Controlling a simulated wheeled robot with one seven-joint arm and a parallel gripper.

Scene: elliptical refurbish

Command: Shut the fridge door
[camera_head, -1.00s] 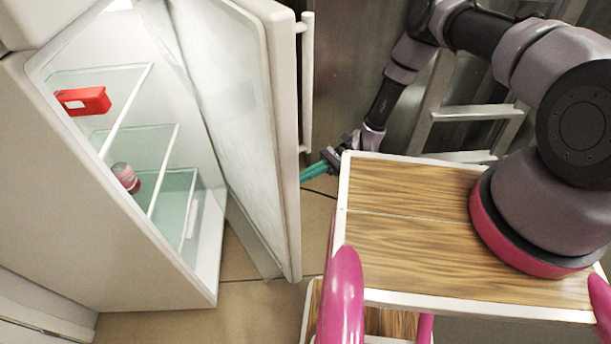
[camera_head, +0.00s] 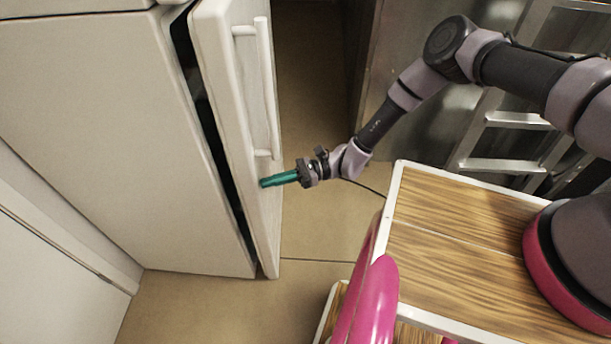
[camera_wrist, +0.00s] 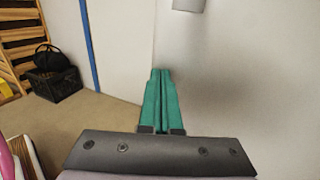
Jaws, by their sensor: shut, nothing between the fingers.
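The white fridge (camera_head: 120,130) stands at the left in the head view. Its door (camera_head: 225,110) is nearly shut, with a narrow dark gap along its left side. The door's vertical handle (camera_head: 262,85) is on its outer face. My gripper (camera_head: 264,183), with green fingers, is shut and empty. Its tips are at the door's outer face, below the handle, and seem to touch it. In the wrist view the shut fingers (camera_wrist: 160,75) point at the white door surface (camera_wrist: 240,80). The fridge's inside is hidden.
A metal ladder (camera_head: 510,120) stands at the back right. Tan floor (camera_head: 320,225) is clear between the fridge and my base. A dark crate (camera_wrist: 55,85) with a black bag and wooden slats (camera_wrist: 18,45) show in the wrist view.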

